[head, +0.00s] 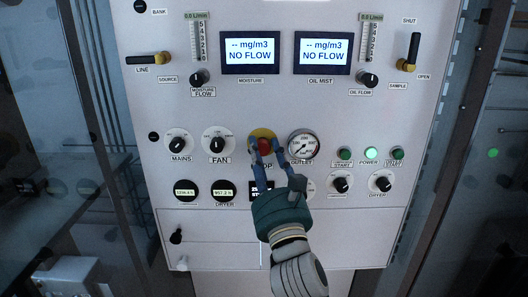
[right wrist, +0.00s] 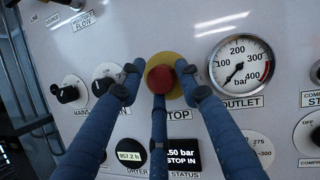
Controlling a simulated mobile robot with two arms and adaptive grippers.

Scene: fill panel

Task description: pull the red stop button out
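The red stop button (head: 264,145) sits on a yellow round plate in the middle of the panel, above a partly covered STOP label. It also shows in the right wrist view (right wrist: 160,78). My right gripper (head: 266,147) reaches up from below with its fingers around the button. In the right wrist view the fingertips (right wrist: 160,76) stand left, right and below the red cap, very close to it. I cannot tell whether they press on it. A small status display (right wrist: 180,158) below reads "STOP IN". My left gripper is not in view.
The OUTLET gauge (head: 303,145) is close to the right of the button, and the FAN knob (head: 217,142) is to the left. Green START buttons and a lit POWER lamp (head: 371,153) are further right. Two "NO FLOW" screens (head: 250,53) sit above. The panel between is bare.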

